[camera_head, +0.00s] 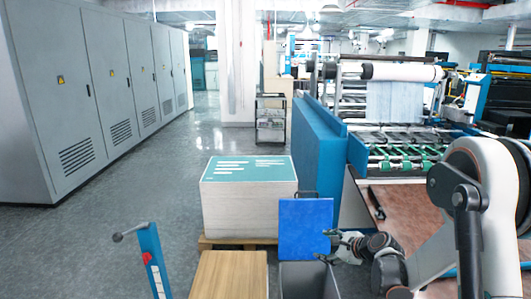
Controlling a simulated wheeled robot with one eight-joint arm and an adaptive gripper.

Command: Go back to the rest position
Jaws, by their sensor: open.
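My gripper (330,247) is at the lower middle right, at the end of my white and dark arm, which comes in from the right edge. Its fingers are spread apart and point left. I see nothing between them. The fingers are just right of an upright blue panel (305,228) and above a grey bin (308,281). I cannot tell whether they touch either one.
A stack of sheets with a teal top (248,195) stands on a wooden pallet (232,242). The laminating machine (400,150) fills the right. Grey cabinets (90,90) line the left. A blue post (153,262) stands in front. The left aisle floor is clear.

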